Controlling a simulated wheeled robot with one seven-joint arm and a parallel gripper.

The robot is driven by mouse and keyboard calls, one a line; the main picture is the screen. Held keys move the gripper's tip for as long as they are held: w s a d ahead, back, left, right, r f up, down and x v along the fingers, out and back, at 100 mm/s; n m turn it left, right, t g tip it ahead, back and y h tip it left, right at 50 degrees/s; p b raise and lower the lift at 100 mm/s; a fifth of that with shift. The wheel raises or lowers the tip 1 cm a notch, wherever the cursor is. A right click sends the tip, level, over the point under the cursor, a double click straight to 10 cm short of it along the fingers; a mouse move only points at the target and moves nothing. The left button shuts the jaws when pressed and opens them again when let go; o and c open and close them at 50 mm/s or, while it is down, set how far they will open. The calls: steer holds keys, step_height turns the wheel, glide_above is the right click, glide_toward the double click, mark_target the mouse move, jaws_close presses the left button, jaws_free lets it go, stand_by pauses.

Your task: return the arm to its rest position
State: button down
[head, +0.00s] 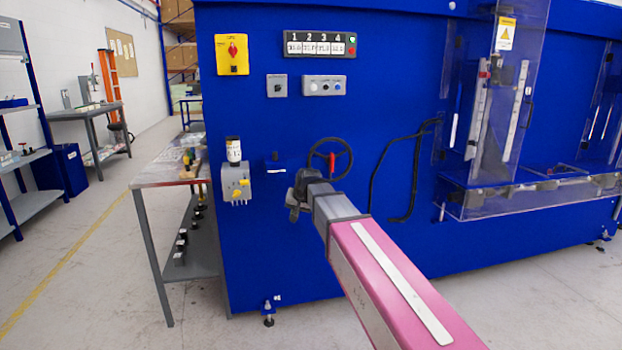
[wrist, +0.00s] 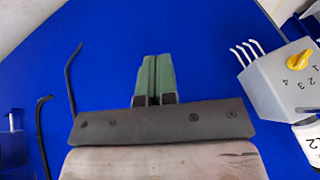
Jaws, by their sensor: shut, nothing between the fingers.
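My arm, a pink and grey link, reaches from the bottom right of the head view toward the blue machine. My gripper (head: 297,197) is at its far end, close in front of the blue panel and just below left of a dark handwheel (head: 343,165). In the wrist view the green fingers of my gripper (wrist: 153,62) are together with nothing between them, pointing at the blue panel. The head view does not show whether the gripper touches the panel; the arm hides part of the area behind it.
A black bent handle (head: 405,165) is to the right. A side table (head: 165,175) stands left of the machine. Open floor (head: 85,270) lies at the left.

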steer(key=s+d+f+g+h, duration=0.3)
steer(key=s+d+f+g, duration=0.1)
steer(key=s+d+f, duration=1.8)
steer(key=d+f, duration=0.1)
steer(key=d, duration=0.3)
steer(key=shift+f+g+h, duration=0.3)
steer(key=w+a+r+n+t, duration=0.1)
steer(key=w+a+r+t, duration=0.1)
steer(key=w+a+r, duration=1.8)
steer(key=a+r, duration=1.2)
steer(key=r, duration=0.3)
steer(key=w+a+r+n+t, duration=0.1)
steer(key=a+r, duration=1)
steer(key=r, duration=0.5)
steer(key=shift+a+y, duration=0.35)
steer(key=shift+y, duration=0.05)
